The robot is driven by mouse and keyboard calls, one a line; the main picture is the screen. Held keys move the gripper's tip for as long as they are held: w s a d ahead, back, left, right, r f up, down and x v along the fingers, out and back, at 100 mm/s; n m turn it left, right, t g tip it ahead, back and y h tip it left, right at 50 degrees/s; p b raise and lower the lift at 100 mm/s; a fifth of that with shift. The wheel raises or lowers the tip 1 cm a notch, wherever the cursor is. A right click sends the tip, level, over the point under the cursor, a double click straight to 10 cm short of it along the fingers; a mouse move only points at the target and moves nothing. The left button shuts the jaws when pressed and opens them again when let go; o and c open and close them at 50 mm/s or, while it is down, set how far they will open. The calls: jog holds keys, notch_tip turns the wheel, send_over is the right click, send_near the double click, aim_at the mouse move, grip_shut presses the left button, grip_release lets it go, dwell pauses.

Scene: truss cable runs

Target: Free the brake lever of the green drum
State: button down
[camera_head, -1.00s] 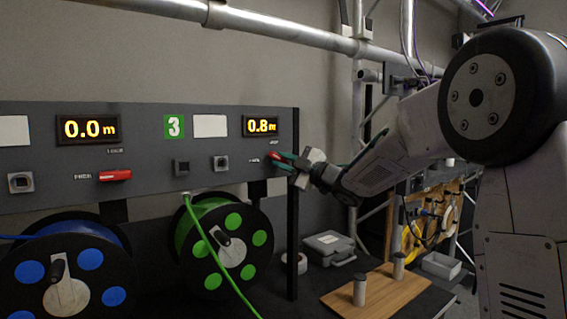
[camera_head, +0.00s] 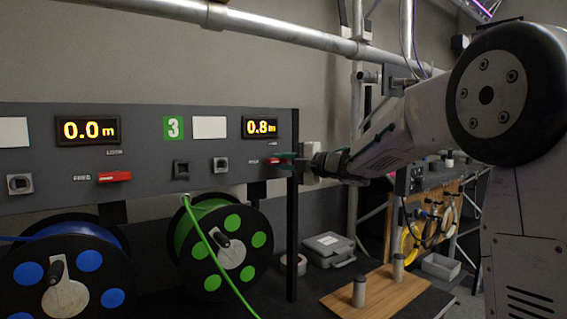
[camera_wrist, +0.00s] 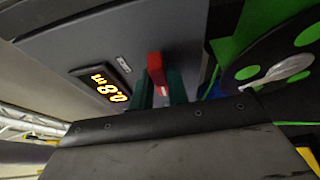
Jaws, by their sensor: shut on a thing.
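The green drum (camera_head: 183,237) hangs below the grey panel, with a green cable running off it to the lower right. It shows partly in the wrist view (camera_wrist: 252,97). Its red brake lever (camera_head: 271,161) sits on the panel under the 0.8 m readout (camera_head: 260,126). In the wrist view the red lever (camera_wrist: 155,66) stands between the green fingers of my gripper (camera_wrist: 161,90). My gripper (camera_head: 284,161) is shut on the lever at the panel's right end. In the head view the fingers hide part of the lever, which looks about level.
The blue drum (camera_head: 112,262) hangs at left, with its red lever (camera_head: 115,177) level above it and a 0.0 m readout. A black post (camera_head: 293,235) stands by the panel's right end. A grey case (camera_head: 329,250) and wooden board (camera_head: 377,292) lie on the bench.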

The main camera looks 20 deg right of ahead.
dwell(0.3)
jog(key=c, duration=1.4)
grip_release()
jog(key=shift+o, duration=0.2)
jog(key=v, duration=0.8)
